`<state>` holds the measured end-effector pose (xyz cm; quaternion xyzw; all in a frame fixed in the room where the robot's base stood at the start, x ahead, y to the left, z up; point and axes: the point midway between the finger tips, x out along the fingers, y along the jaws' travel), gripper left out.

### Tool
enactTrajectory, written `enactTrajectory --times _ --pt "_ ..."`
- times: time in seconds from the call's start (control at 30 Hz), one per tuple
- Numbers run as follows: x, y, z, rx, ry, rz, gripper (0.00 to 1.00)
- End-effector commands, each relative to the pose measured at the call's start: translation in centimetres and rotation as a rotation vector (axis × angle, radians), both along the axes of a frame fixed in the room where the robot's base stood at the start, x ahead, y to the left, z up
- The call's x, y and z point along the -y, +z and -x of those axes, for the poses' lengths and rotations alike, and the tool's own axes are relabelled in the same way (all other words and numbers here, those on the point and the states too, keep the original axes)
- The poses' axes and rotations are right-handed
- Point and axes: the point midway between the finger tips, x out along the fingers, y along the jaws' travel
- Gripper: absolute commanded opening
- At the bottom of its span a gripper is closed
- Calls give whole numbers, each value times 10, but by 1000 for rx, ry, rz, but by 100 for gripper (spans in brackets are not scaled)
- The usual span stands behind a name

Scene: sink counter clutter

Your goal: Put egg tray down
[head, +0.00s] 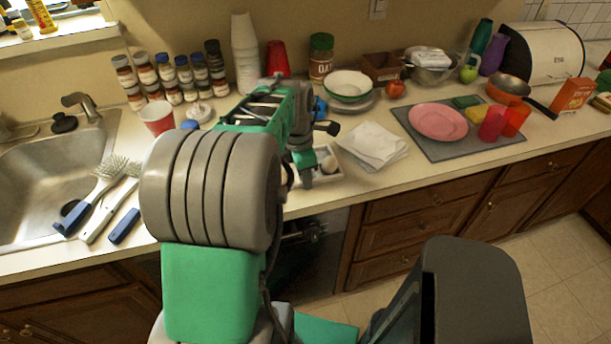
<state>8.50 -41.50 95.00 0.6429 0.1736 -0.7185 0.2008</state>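A small pale tray (332,178), which looks like the egg tray, is at the counter's front edge in the head view. A white rounded thing, perhaps an egg (329,164), shows in it. My gripper (305,181) points down at the tray's left part, and its fingers overlap the tray in the picture. My arm hides the tray's left side and most of its contents. I cannot tell whether the fingers are closed on the tray or whether the tray rests on the counter.
White napkins (372,145) lie just right of the tray. A green-rimmed bowl (348,85) and a tomato (396,89) are behind. A grey mat (465,151) with a pink plate (438,121) is farther right. Brushes (104,187) and a sink (40,180) are at left.

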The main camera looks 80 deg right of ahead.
Motion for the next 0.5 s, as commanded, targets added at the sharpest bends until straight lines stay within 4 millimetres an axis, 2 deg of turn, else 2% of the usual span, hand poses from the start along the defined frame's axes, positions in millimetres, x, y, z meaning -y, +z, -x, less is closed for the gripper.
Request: enactTrajectory --times 0.03,0.17,0.37,0.5 --pt "0 0 0 0 0 0 20" --pt "0 0 0 0 0 0 30" --pt "0 0 0 0 0 0 30" --pt "0 9 -1 0 0 2 30"
